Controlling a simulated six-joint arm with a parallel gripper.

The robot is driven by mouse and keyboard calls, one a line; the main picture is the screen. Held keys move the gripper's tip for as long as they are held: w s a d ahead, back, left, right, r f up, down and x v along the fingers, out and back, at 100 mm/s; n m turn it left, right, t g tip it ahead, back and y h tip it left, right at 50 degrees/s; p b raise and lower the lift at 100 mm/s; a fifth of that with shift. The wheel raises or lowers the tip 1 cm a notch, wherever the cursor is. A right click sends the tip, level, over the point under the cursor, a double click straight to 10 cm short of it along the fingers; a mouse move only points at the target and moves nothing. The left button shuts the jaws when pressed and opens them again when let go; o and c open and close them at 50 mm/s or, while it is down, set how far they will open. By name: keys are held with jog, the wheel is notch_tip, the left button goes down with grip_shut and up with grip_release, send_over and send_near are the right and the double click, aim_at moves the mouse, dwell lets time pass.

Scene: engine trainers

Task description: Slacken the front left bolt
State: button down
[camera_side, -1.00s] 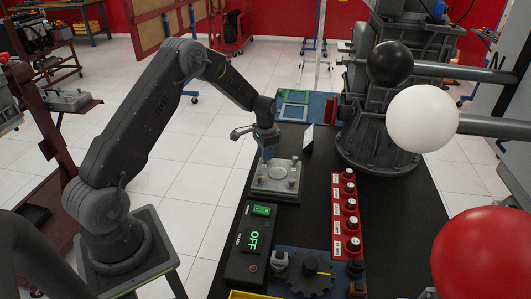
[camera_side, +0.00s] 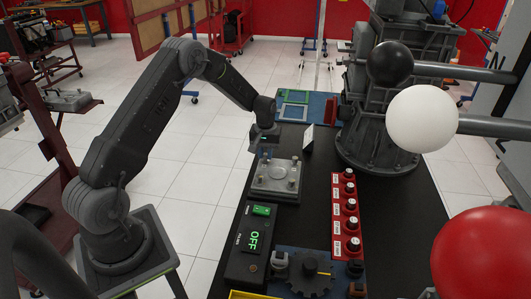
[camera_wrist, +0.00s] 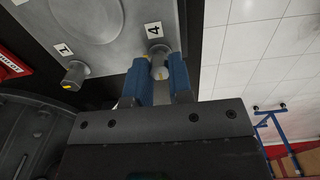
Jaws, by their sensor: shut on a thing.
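The grey metal plate (camera_side: 277,188) lies on the black table with bolts at its corners. It also shows in the wrist view (camera_wrist: 105,22). My gripper (camera_wrist: 159,78) has blue fingers, shut on the bolt (camera_wrist: 160,70) beside the label "4" (camera_wrist: 154,30). In the side view my gripper (camera_side: 265,153) is at the plate's far left corner, and its fingers largely hide that bolt. Another bolt (camera_wrist: 74,74), with a yellow mark, stands free beside the label "1" (camera_wrist: 63,50).
A control box reading OFF (camera_side: 254,240) and a red strip of knobs (camera_side: 338,215) are nearer the camera. A small upright card (camera_side: 307,139) stands right of the plate. A large dark machine (camera_side: 380,130) stands at the back right.

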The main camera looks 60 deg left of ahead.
aim_at(265, 154)
jog(key=n, duration=0.5)
jog(key=shift+n, duration=0.4)
dwell(0.4)
jog(key=c, duration=1)
grip_release()
jog(key=shift+r, duration=6.95)
